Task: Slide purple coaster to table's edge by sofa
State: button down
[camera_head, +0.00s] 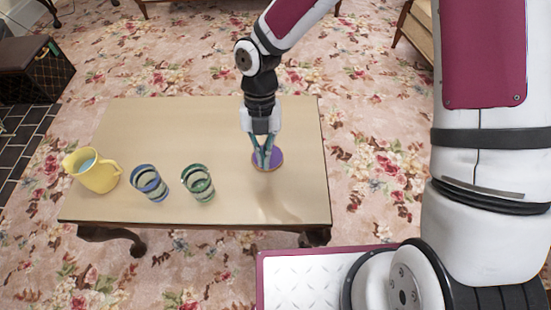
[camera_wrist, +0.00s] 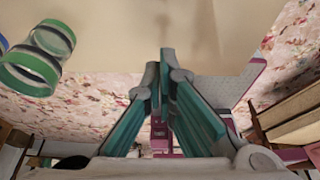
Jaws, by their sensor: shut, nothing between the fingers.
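The round purple coaster (camera_head: 278,159) lies flat on the wooden table (camera_head: 215,120), right of the middle and a little in from the table's right edge. My gripper (camera_head: 264,164) points down over the coaster with its fingertips together, holding nothing. The fingertips look to be at or just above the coaster; I cannot tell whether they touch. The wrist view shows the closed teal fingers (camera_wrist: 164,62) against the tabletop (camera_wrist: 110,25); I cannot make out the coaster there. No sofa can be made out in either view.
A yellow pitcher (camera_head: 97,172), a blue-banded glass (camera_head: 149,183) and a green-banded glass (camera_head: 197,182) stand on the table's left and front part. The green-banded glass also shows in the wrist view (camera_wrist: 28,70). The tabletop right of and behind the coaster is clear. Floral carpet (camera_head: 380,180) surrounds the table.

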aim_at(265, 182)
jog(key=b+x, duration=0.4)
jog(key=x, duration=0.6)
jog(key=shift+b, duration=0.3)
jog(key=w, duration=0.2)
jog(key=shift+w+b, duration=0.3)
jog(key=shift+b, duration=0.05)
jog(key=shift+w+r, duration=0.15)
jog(key=shift+w, duration=0.6)
